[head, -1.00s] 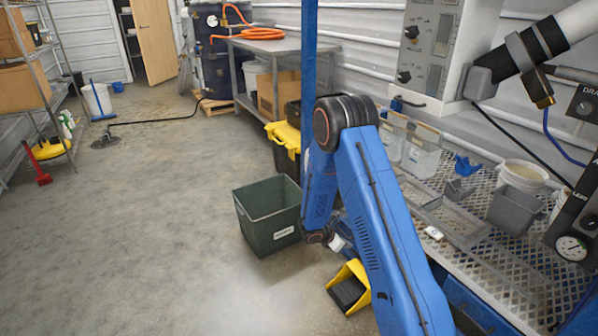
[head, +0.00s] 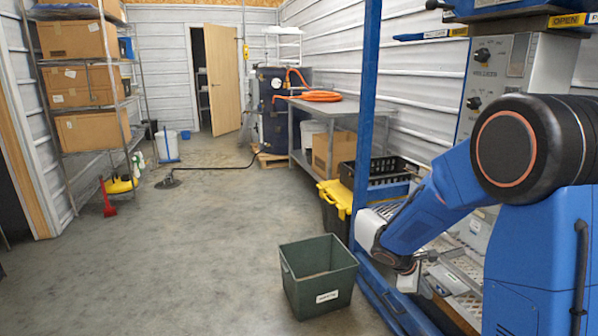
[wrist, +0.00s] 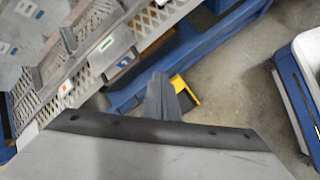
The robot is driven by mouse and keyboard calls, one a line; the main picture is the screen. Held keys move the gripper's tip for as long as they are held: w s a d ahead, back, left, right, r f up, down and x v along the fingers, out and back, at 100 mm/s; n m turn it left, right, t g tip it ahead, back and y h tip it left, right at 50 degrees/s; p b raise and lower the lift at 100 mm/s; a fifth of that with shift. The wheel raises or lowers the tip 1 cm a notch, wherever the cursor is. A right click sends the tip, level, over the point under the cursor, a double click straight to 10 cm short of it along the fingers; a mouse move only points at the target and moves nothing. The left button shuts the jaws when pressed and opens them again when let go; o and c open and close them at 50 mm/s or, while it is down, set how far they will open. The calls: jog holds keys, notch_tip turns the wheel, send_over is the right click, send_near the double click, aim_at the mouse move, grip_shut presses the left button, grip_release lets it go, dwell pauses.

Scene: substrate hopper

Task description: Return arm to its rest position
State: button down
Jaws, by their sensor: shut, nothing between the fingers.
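My blue arm fills the right of the head view, its large black elbow joint high and its forearm sloping down left to a pale wrist. My gripper shows partly below that wrist (head: 410,278), in front of the mesh bench. In the wrist view my gripper (wrist: 160,98) appears as dark fingers together beyond a broad grey housing, with nothing held. The fingers point over the bench's blue frame (wrist: 150,75) toward the floor. A yellow scoop-like item (wrist: 186,90) lies beyond the fingertips.
A green bin (head: 318,280) stands on the floor left of the arm. A blue post (head: 366,110) rises close to my wrist. The mesh bench (wrist: 105,72) holds grey trays. A yellow-lidded bin (head: 338,198) stands behind the post.

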jog(key=s+a+r+m+y, duration=0.3)
jog(key=s+r+m, duration=0.4)
jog(key=s+r, duration=0.75)
jog(key=s+a+r+m+t+y, duration=0.1)
jog(key=s+a+m+y, duration=0.1)
jog(key=s, duration=0.6)
jog(key=s+a+r+m+t+y, duration=0.2)
jog(key=s+a, duration=0.3)
jog(key=s, duration=0.3)
jog(key=shift+s+a+m, duration=0.15)
jog(key=shift+s+m, duration=0.25)
jog(key=shift+m, duration=0.1)
